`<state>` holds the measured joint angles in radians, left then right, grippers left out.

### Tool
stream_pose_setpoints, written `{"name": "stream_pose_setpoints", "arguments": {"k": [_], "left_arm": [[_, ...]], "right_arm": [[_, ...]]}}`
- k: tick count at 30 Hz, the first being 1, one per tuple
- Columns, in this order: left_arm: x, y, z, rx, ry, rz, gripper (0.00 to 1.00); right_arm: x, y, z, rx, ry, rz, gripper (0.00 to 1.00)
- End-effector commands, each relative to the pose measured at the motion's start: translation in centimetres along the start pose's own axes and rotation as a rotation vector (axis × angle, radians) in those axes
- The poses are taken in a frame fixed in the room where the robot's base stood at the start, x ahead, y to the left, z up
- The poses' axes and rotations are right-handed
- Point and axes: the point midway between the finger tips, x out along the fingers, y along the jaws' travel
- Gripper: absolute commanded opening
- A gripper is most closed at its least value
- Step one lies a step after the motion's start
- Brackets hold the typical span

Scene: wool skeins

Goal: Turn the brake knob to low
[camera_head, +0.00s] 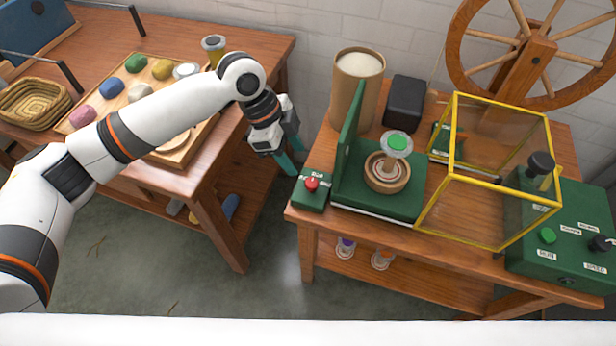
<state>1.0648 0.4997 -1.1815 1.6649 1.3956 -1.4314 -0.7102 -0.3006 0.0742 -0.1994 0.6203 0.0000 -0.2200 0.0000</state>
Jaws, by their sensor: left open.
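A green control box (563,225) stands at the right end of the right-hand table. A small black knob (601,243) is on its top at the right, among white labels too small to read surely. A larger black knob (541,163) on a brass-coloured post stands at its back left. I cannot tell from the labels which one is the brake knob, nor its setting. My left gripper (286,154) is open and empty, with teal fingertips pointing down over the gap between the tables, far left of the box. My right gripper does not show.
A yellow-framed clear case (420,215) stands between the gripper and the control box. A green winder unit (350,190), a red button box (309,197), a tan cylinder (354,95) and a spinning wheel (536,48) crowd the table. Coloured wool lies on a left-hand tray (120,70).

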Motion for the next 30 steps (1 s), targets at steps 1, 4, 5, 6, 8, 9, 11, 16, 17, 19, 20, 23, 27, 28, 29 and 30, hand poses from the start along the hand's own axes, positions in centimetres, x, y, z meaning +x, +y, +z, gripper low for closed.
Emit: {"name": "stream_pose_setpoints", "arguments": {"k": [1, 4, 5, 6, 8, 9, 11, 16, 17, 19, 20, 23, 27, 28, 29, 30], "left_arm": [[1.2, -0.1, 0.1, 0.000, 0.000, -0.004, 0.50], [3.3, -0.1, 0.0, -0.001, 0.000, -0.003, 0.50], [3.9, -0.1, 0.1, -0.001, -0.001, -0.002, 0.50], [4.7, -0.1, 0.1, -0.001, 0.000, -0.003, 0.50], [5.7, 0.0, 0.1, -0.001, -0.001, -0.001, 0.50], [6.3, 0.0, 0.0, -0.001, 0.000, -0.001, 0.50], [7.1, 0.0, 0.1, -0.001, -0.001, 0.000, 0.50], [8.5, 0.0, 0.0, -0.002, -0.001, 0.001, 0.50], [8.6, 0.0, 0.0, -0.002, -0.001, 0.001, 0.50], [8.7, 0.0, 0.0, -0.002, -0.001, 0.001, 0.50], [8.7, 0.0, 0.0, -0.002, -0.001, 0.001, 0.50], [8.7, 0.0, 0.0, -0.002, -0.001, 0.002, 0.50], [8.7, 0.0, 0.0, -0.002, -0.001, 0.002, 0.41], [8.7, 0.0, 0.0, -0.002, -0.001, 0.002, 0.37], [8.7, 0.0, 0.0, -0.002, -0.001, 0.002, 0.32], [8.7, 0.0, 0.0, -0.002, -0.001, 0.002, 0.25]], "right_arm": [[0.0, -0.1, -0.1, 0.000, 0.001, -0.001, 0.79], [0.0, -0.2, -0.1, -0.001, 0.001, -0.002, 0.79], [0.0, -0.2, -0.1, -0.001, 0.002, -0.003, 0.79], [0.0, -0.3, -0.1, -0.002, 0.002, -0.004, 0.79], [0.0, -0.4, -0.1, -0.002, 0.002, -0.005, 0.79], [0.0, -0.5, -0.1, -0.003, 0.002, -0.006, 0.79], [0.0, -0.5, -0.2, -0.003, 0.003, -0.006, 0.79], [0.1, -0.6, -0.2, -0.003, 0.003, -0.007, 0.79], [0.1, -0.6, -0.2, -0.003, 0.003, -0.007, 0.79], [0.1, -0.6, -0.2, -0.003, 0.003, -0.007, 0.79], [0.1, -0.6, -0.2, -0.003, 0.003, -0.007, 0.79], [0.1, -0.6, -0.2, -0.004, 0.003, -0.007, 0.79], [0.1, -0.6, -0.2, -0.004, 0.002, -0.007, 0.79], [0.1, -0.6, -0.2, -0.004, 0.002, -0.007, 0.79], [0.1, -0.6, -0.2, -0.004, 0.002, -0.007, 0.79], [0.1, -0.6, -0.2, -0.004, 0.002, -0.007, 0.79]]}}
